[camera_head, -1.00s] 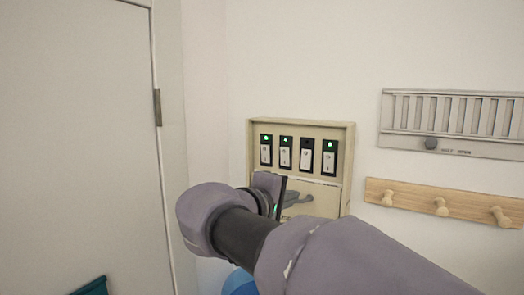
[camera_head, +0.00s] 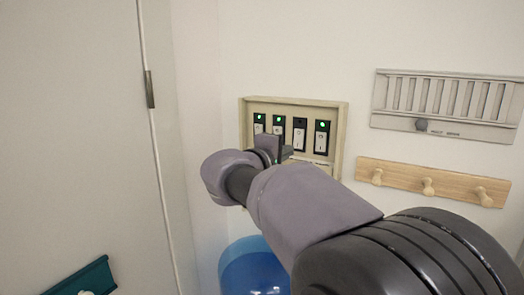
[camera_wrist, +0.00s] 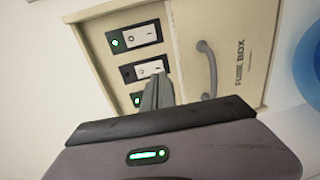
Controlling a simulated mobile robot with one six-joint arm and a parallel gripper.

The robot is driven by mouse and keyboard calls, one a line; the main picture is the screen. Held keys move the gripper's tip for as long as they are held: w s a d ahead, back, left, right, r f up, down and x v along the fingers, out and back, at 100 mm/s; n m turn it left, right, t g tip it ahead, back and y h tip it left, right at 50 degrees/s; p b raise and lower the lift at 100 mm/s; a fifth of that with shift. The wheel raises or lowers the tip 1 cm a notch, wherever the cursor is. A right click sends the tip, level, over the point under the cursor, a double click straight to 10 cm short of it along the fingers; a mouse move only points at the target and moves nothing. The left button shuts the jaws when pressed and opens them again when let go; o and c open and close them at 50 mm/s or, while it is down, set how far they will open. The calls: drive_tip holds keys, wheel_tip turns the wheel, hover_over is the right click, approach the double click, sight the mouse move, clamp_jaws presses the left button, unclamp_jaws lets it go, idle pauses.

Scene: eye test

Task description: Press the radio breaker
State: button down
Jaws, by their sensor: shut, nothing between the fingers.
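A beige fuse box (camera_head: 343,135) on the wall holds a row of breakers; no label naming the radio is readable. The third breaker from the left (camera_head: 299,135) has a dark lamp; the others show green lamps. In the wrist view the dark-lamp breaker (camera_wrist: 143,69) lies just beyond my fingertips, between a lit breaker (camera_wrist: 138,37) above and a partly hidden lit one (camera_wrist: 137,99) below. My gripper (camera_head: 286,153) is shut and empty, in front of the row's lower edge; it also shows in the wrist view (camera_wrist: 158,80). I cannot tell whether it touches a breaker.
The fuse box lid with a grey handle (camera_wrist: 208,68) is beside the breakers in the wrist view. A grey vent (camera_head: 445,103) and wooden peg rail (camera_head: 400,178) are to the right. A blue bin (camera_head: 250,270) is below, a door (camera_head: 70,140) at left.

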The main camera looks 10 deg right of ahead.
sight(298, 147)
drive_tip(key=p+x, duration=0.1)
drive_tip(key=x, duration=0.4)
drive_tip(key=shift+w+d, duration=0.1)
drive_tip(key=shift+f, duration=0.1)
